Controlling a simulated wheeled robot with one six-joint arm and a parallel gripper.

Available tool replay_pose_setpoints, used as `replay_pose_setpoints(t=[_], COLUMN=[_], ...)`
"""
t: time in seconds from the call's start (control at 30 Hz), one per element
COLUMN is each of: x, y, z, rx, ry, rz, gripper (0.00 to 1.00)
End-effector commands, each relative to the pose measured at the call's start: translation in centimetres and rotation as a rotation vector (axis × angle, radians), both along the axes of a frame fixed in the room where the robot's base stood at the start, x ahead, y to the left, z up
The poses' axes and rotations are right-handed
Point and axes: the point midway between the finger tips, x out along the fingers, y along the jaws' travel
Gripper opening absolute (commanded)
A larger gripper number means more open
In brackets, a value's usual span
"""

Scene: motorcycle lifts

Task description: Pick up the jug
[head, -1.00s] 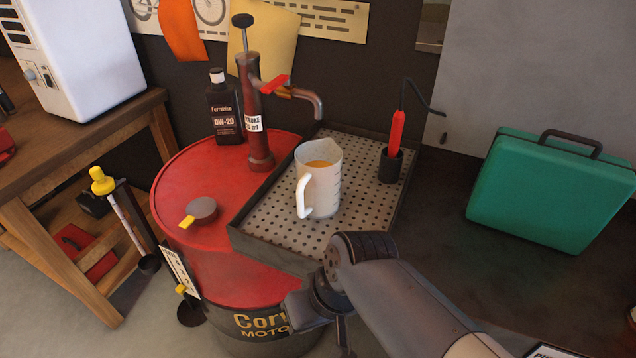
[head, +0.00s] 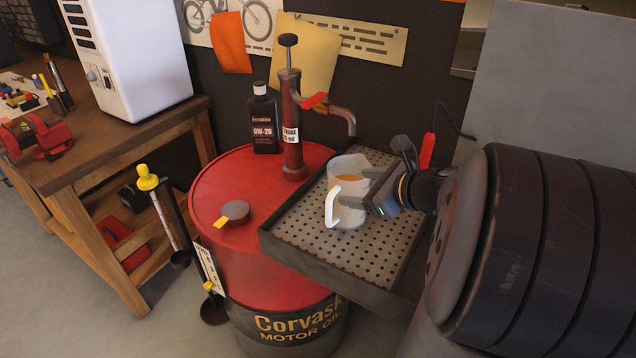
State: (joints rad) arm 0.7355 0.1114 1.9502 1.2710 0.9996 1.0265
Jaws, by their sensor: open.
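The jug (head: 347,207) is white and translucent, with a handle on its left side and amber liquid inside. It stands upright on the perforated drip tray (head: 300,232) beside the red drum. My gripper (head: 372,192) is at the jug's right side, its fingers reaching toward the jug's wall. The gripper is open. Whether the fingers touch the jug cannot be told, as the far finger is partly hidden.
A hand pump (head: 291,130) with a curved spout rises from the drum (head: 230,195), behind the jug. A dark oil bottle (head: 264,122) stands on the drum. A red-handled tool (head: 427,150) is behind my gripper. A wooden bench (head: 150,130) is at left.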

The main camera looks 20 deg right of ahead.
Motion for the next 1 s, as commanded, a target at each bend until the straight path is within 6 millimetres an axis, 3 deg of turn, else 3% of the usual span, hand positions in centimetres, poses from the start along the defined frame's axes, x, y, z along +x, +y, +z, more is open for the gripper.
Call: replay_pose_setpoints(t=[0.03, 0.1, 0.23, 0.4, 1.0], x=[0.4, 0.8, 1.4, 3.5, 9.1], y=[-2.3, -4.3, -6.0, -5.4, -3.7], z=[0.4, 0.9, 1.2, 0.3, -3.1], rx=[0.079, 0.163, 0.242, 0.253, 0.248], ry=[-0.003, -0.009, -0.018, -0.017, -0.016], rz=[-0.089, -0.174, -0.247, -0.251, -0.248], gripper=[0.72, 0.78, 0.88, 1.00, 1.00])
